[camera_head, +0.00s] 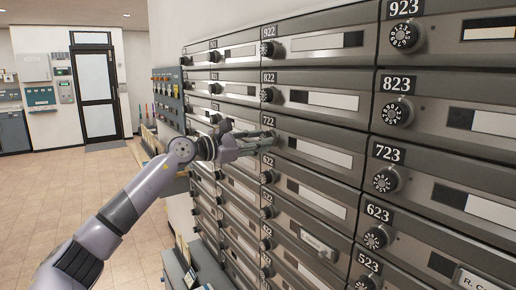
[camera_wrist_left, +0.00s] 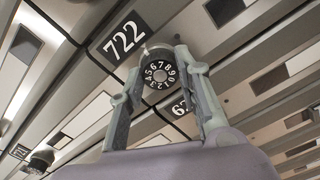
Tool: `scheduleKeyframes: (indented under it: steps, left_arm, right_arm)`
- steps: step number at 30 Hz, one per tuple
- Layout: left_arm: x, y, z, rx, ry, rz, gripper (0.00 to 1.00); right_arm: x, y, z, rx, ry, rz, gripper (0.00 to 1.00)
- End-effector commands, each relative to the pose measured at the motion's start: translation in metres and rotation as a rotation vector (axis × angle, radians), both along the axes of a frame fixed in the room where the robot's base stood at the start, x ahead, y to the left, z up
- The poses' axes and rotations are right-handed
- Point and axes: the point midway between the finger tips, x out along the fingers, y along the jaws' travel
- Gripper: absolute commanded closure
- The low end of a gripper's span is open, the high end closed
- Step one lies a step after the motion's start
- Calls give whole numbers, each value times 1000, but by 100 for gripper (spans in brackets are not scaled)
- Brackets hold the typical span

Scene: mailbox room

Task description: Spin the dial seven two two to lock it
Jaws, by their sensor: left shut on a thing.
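The 722 dial (camera_wrist_left: 160,74) is a round black knob with white numbers, set by the white-on-black 722 label (camera_wrist_left: 122,35). In the head view the 722 label (camera_head: 268,121) shows on a grey mailbox door, and the gripper covers most of the dial below it. My left gripper (camera_head: 264,140) reaches in from the left and is shut on the dial. In the left wrist view its two fingers (camera_wrist_left: 160,68) stand on either side of the dial, and the numbered face stays visible between them. My right gripper is in neither view.
Dials 822 (camera_head: 268,95) above and 723 (camera_head: 387,180) to the right project from the mailbox wall. A 62-something label (camera_wrist_left: 180,106) is partly hidden beside a finger. Open tiled floor (camera_head: 50,200) lies to the left, with a glass door (camera_head: 97,92) behind.

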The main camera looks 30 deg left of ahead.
Motion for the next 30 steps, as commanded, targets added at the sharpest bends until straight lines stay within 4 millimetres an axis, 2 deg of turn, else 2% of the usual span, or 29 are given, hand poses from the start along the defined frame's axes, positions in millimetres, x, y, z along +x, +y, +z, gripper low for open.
scheduleKeyframes:
  steps: [1,3,15,30]
  left_arm:
    - [1,-1,-6,40,-11,-3,97]
    - [1,-1,-6,97,-35,-2,97]
    - [1,-1,-4,333,-132,-4,97]
    - [1,-1,-3,404,-161,-3,97]
  right_arm:
    - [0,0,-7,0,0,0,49]
    - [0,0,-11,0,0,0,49]
    - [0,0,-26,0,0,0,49]
    - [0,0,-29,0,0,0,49]
